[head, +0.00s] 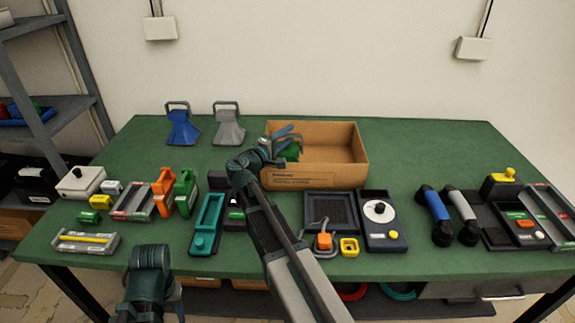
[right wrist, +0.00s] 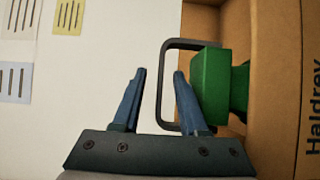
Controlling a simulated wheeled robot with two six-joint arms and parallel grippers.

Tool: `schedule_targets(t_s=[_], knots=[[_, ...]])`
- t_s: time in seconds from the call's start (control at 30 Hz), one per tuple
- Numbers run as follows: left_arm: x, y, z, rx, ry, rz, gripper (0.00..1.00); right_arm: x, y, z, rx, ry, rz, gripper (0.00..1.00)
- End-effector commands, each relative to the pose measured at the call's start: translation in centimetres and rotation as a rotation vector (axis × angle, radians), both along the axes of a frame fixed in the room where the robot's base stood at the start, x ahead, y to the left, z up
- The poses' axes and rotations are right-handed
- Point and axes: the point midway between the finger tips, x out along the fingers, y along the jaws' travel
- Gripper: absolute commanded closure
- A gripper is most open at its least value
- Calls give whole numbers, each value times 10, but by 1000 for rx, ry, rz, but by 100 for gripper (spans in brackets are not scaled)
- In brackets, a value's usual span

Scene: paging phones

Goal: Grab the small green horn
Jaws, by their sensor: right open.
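The small green horn (head: 291,153) is in the cardboard box (head: 345,178), at its left end, partly hidden by my right gripper (head: 288,137). In the right wrist view the green horn (right wrist: 211,86) has a dark loop handle on its left side. My right gripper (right wrist: 160,73) is open there. Its right finger overlaps the handle loop, and its left finger is outside the loop to the left. I cannot tell whether the finger touches the handle. My left arm shows at the bottom left of the head view, but its gripper is not in view.
A blue horn (head: 182,127) and a grey horn (head: 228,126) stand left of the box. Several devices, handsets and trays line the front of the green table (head: 400,143). The table's back right is clear.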

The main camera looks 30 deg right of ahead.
Motion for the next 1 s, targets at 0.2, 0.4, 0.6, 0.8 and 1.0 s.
schedule_targets(t_s=[0.2,0.4,0.6,0.8,1.0], knots=[[0,0,0,0,0,0,50,2,-4,0,0,0,0,57],[0,0,0,0,0,0,50,1,-4,0,0,0,0,86],[0,0,0,0,0,0,50,2,-4,0,0,0,0,100],[0,0,0,0,0,0,50,1,-4,0,0,0,0,100],[0,0,0,0,0,0,50,1,-4,0,1,0,0,100]])
